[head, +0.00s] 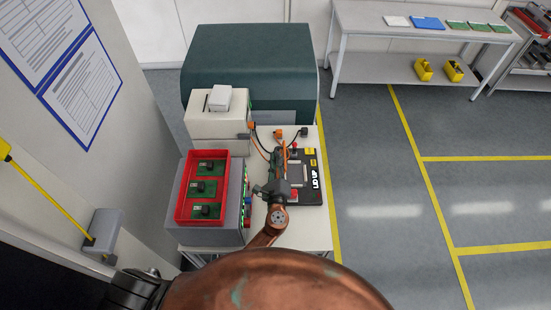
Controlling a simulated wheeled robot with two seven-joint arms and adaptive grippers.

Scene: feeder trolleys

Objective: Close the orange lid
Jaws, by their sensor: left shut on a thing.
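A dark test fixture (309,195) with a "LID UP" label lies on the light bench. A thin upright orange strip (285,151), which looks like the orange lid standing raised and seen nearly edge-on, shows at the fixture's left side. My left gripper (279,178) is at the fixture's left side, just below that strip in the picture. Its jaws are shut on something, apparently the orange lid. My wrist and the gripper hide the exact contact. My right gripper is not in view.
A red tray (181,212) with several green boards sits on a grey unit left of the fixture. A white printer-like box (217,124) and a large dark green machine (250,62) stand behind. Cables run behind the fixture. Floor to the right is open.

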